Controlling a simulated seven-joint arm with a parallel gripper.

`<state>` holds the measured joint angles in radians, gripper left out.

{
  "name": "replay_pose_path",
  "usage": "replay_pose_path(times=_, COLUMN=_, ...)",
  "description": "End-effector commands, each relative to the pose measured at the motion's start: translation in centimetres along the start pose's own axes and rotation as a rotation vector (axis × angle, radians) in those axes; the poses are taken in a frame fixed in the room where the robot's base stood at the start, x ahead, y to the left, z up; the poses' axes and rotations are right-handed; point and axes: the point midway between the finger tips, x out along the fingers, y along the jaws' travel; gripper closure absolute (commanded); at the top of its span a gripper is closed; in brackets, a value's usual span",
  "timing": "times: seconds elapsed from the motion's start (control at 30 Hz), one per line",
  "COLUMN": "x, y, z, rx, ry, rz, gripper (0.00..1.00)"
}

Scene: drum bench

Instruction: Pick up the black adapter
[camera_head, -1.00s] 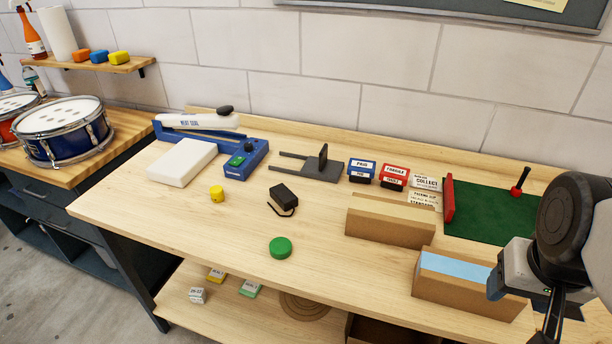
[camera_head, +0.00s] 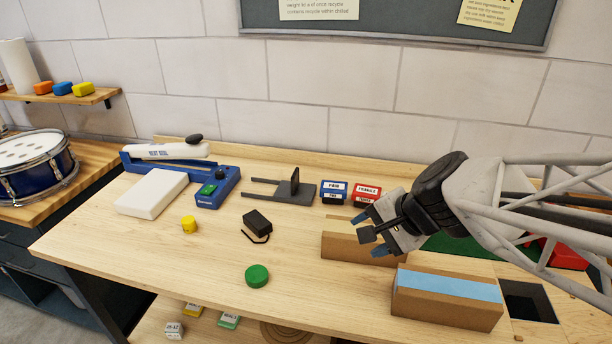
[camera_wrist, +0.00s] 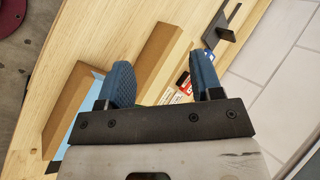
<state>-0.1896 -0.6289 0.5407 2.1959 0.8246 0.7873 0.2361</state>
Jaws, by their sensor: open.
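The black adapter (camera_head: 257,221) is a small dark block with a thin cord looped at its front. It lies on the bench top near the middle in the head view. My gripper (camera_head: 366,225) is to the right of it, above the cardboard box at the bench's middle right. The gripper is open and empty, with its two blue fingertips apart in the wrist view (camera_wrist: 164,82). The adapter does not show in the wrist view.
A yellow cylinder (camera_head: 189,225) and a green disc (camera_head: 257,275) lie near the adapter. A dark bracket (camera_head: 292,188) stands behind it. Bare wood surrounds the adapter.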

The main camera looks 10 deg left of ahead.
Motion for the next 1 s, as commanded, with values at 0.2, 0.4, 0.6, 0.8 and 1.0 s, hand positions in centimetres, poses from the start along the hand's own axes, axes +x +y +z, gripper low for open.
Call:
replay_pose_path(times=0.2, x=5.3, y=-4.3, z=-0.6, rx=0.241, ry=-0.065, rz=-0.143, gripper=0.40)
replay_pose_path(times=0.4, x=10.2, y=-7.5, z=-1.1, rx=0.483, ry=-0.123, rz=-0.255, gripper=0.40)
replay_pose_path(times=0.6, x=15.4, y=-9.8, z=-1.6, rx=0.737, ry=-0.178, rz=-0.344, gripper=0.40)
replay_pose_path(times=0.8, x=21.1, y=-11.0, z=-2.0, rx=1.002, ry=-0.229, rz=-0.411, gripper=0.40)
replay_pose_path(times=1.0, x=26.7, y=-11.1, z=-2.1, rx=1.266, ry=-0.268, rz=-0.459, gripper=0.40)
